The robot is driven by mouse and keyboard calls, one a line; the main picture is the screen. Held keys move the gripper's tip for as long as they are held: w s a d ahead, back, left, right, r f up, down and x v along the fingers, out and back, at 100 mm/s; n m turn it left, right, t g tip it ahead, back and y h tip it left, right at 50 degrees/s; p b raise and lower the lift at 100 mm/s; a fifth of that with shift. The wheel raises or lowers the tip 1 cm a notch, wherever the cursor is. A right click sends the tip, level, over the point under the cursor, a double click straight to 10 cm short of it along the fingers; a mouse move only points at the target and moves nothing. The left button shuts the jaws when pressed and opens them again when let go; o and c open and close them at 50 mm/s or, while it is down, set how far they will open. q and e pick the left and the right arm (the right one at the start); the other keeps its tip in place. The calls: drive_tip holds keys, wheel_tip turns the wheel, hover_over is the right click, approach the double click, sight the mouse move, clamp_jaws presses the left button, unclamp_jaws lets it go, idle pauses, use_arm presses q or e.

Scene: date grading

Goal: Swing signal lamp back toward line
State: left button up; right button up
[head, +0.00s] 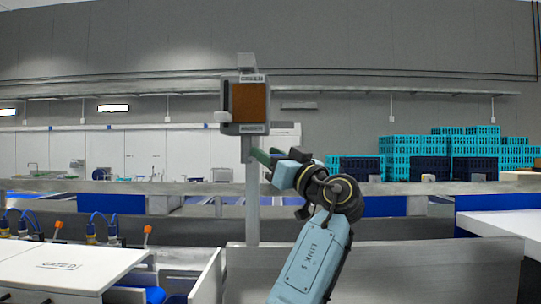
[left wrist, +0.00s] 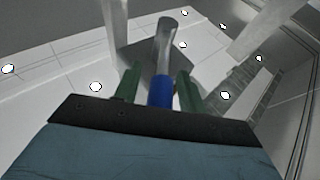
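The signal lamp (head: 248,103) is a grey box with a brown face and small lettered labels, on top of a grey post (head: 252,205). A pale knob shows at its left side. My left gripper (head: 262,157), with green fingers, is just below the box, beside the post. In the left wrist view, a rounded grey bar with a blue lower part (left wrist: 160,92) lies between the fingers of my left gripper (left wrist: 157,80). The fingers stand apart, with a gap on the bar's left; contact is not clear. Where the bar joins the lamp is hidden in the head view.
White tables stand at the left (head: 60,268) and right (head: 500,224). A grey panel (head: 420,270) runs low behind my left arm. Stacked teal and dark blue crates (head: 415,150) are at the back right. A long counter crosses behind the post.

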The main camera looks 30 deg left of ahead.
use_arm(q)
clamp_jaws()
